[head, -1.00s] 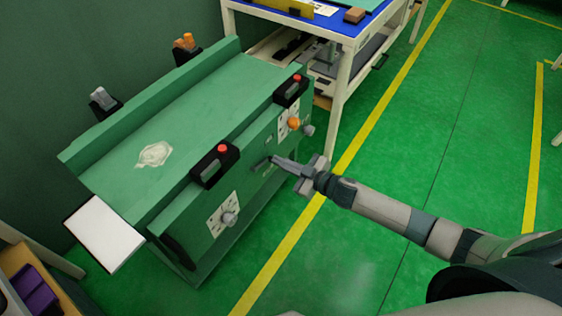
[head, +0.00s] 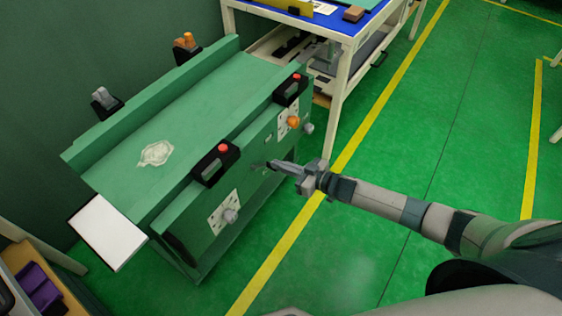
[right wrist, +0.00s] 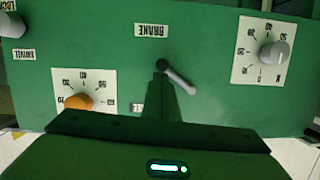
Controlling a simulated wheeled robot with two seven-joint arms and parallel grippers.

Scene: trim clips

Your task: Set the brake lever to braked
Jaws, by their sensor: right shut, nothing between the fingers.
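The brake lever (right wrist: 180,80) shows in the right wrist view, where the picture is upside down. It has a dark round pivot and a short grey handle slanting down to the right, below the BRAKE label (right wrist: 165,31). My right gripper (right wrist: 168,84) is shut and empty, its fingertips right beside the handle; I cannot tell if they touch. In the head view my right gripper (head: 271,163) reaches from the right to the front of the green machine (head: 215,85); its tip largely hides the lever there. My left gripper is not in view.
A grey knob (right wrist: 273,54) and an orange knob (right wrist: 78,102) sit on dials either side of the lever. Black boxes with red buttons (head: 223,148) stand along the machine's front edge. A blue-topped table (head: 330,22) stands behind; the floor at right is clear.

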